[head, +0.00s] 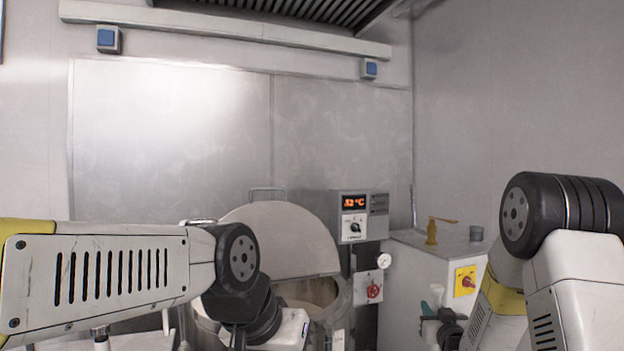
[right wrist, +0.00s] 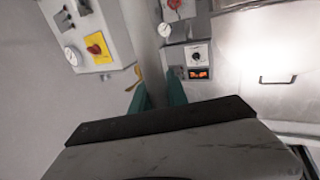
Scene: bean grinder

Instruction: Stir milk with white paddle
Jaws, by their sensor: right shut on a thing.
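A round metal vat (head: 343,304) stands ahead with its pale lid (head: 285,235) raised. A cream-coloured inside surface shows through the opening; I cannot tell whether it is milk. My right gripper (head: 430,310) is to the right of the vat, in front of the cabinet.
A control box (head: 355,228) with a lit display stands behind the vat, with a gauge (head: 384,261) and red knob (head: 373,291) below. A cabinet (head: 418,246) at right carries a yellow switch plate (head: 466,280), an amber fitting (head: 432,232) and a grey cup (head: 476,233).

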